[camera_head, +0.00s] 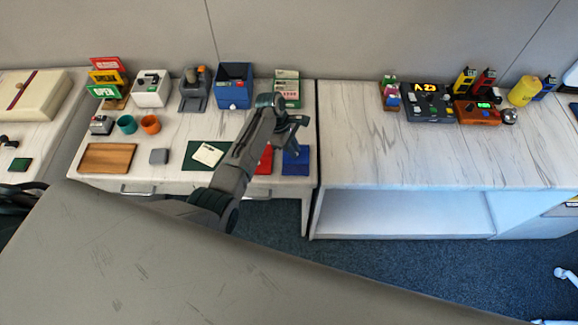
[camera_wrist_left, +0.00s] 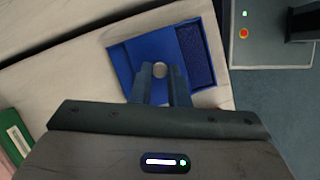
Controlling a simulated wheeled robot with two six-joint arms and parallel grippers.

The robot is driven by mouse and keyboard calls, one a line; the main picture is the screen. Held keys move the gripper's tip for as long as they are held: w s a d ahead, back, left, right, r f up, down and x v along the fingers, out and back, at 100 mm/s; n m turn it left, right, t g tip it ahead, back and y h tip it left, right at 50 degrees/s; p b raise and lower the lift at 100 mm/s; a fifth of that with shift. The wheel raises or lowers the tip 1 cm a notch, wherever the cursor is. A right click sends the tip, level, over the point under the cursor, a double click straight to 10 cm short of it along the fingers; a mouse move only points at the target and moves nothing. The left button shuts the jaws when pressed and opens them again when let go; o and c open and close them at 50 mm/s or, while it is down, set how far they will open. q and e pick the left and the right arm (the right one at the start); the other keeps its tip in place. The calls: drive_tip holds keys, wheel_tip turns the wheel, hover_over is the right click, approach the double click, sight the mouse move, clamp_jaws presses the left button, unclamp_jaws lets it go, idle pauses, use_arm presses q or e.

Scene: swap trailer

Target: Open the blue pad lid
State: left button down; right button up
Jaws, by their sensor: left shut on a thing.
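The blue pad (camera_head: 295,160) lies near the front right corner of the left table. In the left wrist view it shows a plain blue part, the lid (camera_wrist_left: 124,66), and beside it a dark textured pad surface (camera_wrist_left: 196,52) that is uncovered. A small round pale knob (camera_wrist_left: 160,69) sits at the lid. My left gripper (camera_wrist_left: 160,80) is shut on the knob, its fingers on either side. In the head view my left gripper (camera_head: 291,138) is above the blue pad. I cannot tell how far the lid is raised. My right gripper is not in view.
A red pad (camera_head: 265,160) and a dark green mat with a white card (camera_head: 207,154) lie left of the blue pad. A blue bin (camera_head: 234,88) and a box stack (camera_head: 287,88) stand behind. The right table's front is clear.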

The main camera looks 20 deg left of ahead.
use_arm(q)
drive_tip(key=shift+w+a+f, duration=0.15)
drive_tip(key=shift+w, duration=0.5)
drive_tip(key=shift+w+a+b, duration=0.15)
drive_tip(key=shift+w+b, duration=0.15)
drive_tip(key=shift+b, duration=0.05)
drive_tip(key=shift+w, duration=0.1)
drive_tip(key=c, duration=1.4)
unclamp_jaws()
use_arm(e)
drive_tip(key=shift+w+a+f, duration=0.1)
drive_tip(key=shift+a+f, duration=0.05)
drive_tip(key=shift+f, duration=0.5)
use_arm(q)
drive_tip(key=shift+r, duration=0.25)
drive_tip(key=shift+b+v, duration=1.05)
drive_tip(key=shift+v, duration=4.3)
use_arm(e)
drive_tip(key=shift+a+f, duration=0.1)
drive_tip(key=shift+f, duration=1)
